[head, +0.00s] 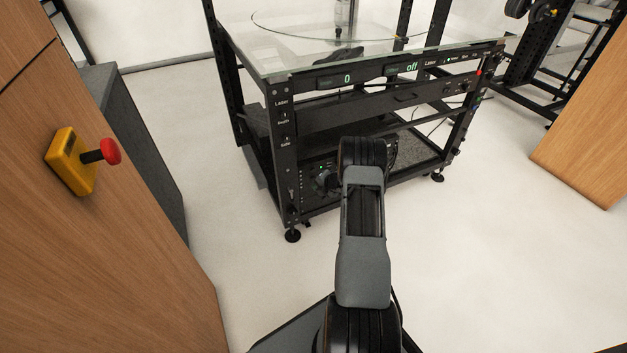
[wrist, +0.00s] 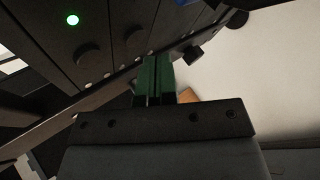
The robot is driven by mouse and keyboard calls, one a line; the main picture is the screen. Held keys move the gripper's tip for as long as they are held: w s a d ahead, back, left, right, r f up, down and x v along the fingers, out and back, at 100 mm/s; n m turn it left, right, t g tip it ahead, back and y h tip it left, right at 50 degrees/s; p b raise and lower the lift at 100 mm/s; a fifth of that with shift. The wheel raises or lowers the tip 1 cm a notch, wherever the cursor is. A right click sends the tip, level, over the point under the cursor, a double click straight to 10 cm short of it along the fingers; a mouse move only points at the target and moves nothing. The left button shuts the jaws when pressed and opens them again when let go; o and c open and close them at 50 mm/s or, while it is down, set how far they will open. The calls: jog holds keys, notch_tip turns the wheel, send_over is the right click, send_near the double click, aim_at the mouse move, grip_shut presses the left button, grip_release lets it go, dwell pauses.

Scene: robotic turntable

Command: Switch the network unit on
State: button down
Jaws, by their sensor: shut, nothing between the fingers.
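A black unit (head: 312,175) with a small lit green light sits low in the frame of the turntable rig, partly hidden by my arm. I cannot read a label naming it as the network unit. In the wrist view, a black panel (wrist: 112,22) fills the upper left, with a lit green light (wrist: 72,20) and dark round knobs (wrist: 135,40). My gripper (wrist: 158,62) has green fingers, shut and empty, close to the panel's lower edge. I cannot tell whether the fingertips touch it. In the head view my arm hides the gripper.
The rig's upper front panel (head: 365,75) shows "0" and "off" displays under a glass top (head: 290,52). A yellow box with a red button (head: 111,151) is on the wooden cabinet (head: 120,250) at left. The pale floor (head: 500,250) is clear at right.

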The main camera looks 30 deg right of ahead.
jog(key=shift+w, duration=0.35)
jog(key=shift+w+r, duration=0.1)
jog(key=shift+w, duration=0.4)
dwell(0.7)
jog(key=shift+s, duration=0.9)
jog(key=s, duration=0.6)
jog(key=shift+a, duration=0.45)
